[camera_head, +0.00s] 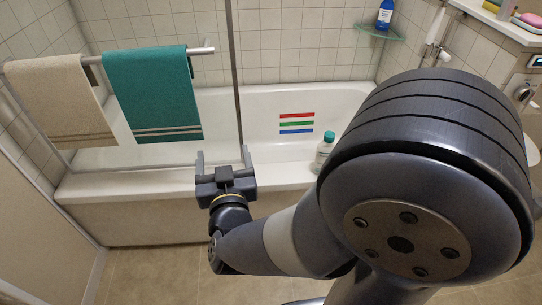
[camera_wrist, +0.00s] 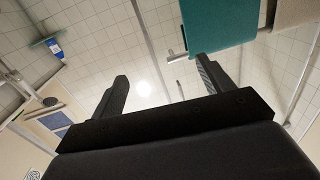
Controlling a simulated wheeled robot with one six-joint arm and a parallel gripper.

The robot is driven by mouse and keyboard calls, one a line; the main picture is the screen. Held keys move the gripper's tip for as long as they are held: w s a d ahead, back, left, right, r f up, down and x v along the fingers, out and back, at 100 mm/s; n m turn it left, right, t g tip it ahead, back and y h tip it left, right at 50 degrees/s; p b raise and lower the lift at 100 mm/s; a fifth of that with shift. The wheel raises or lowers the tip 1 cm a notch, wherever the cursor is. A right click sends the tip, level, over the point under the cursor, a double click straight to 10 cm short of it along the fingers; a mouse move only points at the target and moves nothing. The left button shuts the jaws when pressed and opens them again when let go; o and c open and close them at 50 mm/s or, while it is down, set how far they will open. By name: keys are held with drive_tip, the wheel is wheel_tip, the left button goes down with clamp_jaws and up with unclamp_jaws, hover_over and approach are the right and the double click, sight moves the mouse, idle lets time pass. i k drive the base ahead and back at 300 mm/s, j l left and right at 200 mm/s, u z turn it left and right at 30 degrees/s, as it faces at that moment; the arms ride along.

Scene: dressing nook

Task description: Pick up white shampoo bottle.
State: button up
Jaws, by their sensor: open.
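A white bottle with a green cap (camera_head: 322,152) stands on the bathtub rim, right of centre in the head view. My arm's large joint hides its right side. My gripper (camera_head: 222,157) is open and empty over the front tub rim, well to the left of the bottle. In the wrist view my gripper (camera_wrist: 162,90) shows its two fingers spread apart with nothing between them. The white bottle does not show clearly in the wrist view.
A teal towel (camera_head: 153,92) and a beige towel (camera_head: 56,98) hang on a rail at left. A vertical post (camera_head: 235,75) rises behind my gripper. The bathtub (camera_head: 262,108) has coloured stripes inside. A blue bottle (camera_head: 385,14) stands on a corner shelf (camera_head: 381,32).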

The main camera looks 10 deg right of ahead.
sight(324, 147)
drive_tip(key=z, duration=0.6)
drive_tip(key=i+j+z, duration=0.15)
drive_tip(key=j+z, duration=0.2)
drive_tip(key=i+j+z, duration=0.15)
drive_tip(key=j+z, duration=0.5)
drive_tip(key=i+j+z, duration=0.1)
drive_tip(key=j+z, duration=0.25)
drive_tip(key=j, duration=0.1)
